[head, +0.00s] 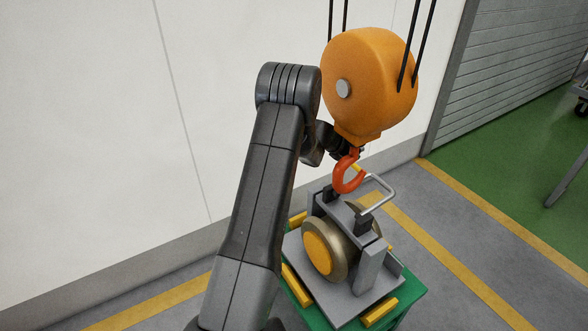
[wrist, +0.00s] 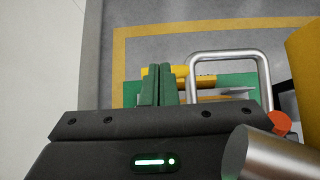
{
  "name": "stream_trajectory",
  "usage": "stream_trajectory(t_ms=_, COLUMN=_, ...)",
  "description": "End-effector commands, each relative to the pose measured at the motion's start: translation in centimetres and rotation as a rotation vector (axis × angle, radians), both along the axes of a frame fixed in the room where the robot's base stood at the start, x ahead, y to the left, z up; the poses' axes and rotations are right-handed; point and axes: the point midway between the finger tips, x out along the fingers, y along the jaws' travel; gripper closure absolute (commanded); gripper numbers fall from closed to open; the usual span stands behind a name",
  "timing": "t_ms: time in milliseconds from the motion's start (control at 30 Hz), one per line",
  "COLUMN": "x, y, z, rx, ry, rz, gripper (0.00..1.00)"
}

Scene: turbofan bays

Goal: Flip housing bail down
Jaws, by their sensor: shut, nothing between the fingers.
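The bail (head: 378,192) is a silver U-shaped handle on top of the grey housing (head: 369,268). In the head view it stands tilted up and out to the right, not flat. The wrist view shows the bail (wrist: 228,54) just right of my fingers, with a visible gap. My gripper (wrist: 157,70) has its two green fingers together, with nothing between them. In the head view my gripper is mostly hidden behind the hoist block and hook. The bail's pivots are partly hidden.
An orange hoist block (head: 369,82) hangs on cables, its red hook (head: 347,172) close above the housing and bail. The housing has a round wheel-like part (head: 318,250) and sits on a green stand (head: 318,312). A white wall (head: 90,120) is behind; open floor lies right.

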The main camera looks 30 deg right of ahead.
Motion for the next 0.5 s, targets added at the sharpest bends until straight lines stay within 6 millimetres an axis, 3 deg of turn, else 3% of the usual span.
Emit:
stream_trajectory(t_ms=33, x=0.0, y=0.9, z=1.1, rx=0.0, ry=0.002, rz=0.003, gripper=1.0)
stream_trajectory(t_ms=200, x=-0.2, y=3.2, z=1.7, rx=-0.002, ry=-0.001, rz=0.003, gripper=1.0)
stream_trajectory(t_ms=500, x=-0.5, y=5.2, z=2.3, rx=-0.145, ry=-0.01, rz=0.002, gripper=1.0)
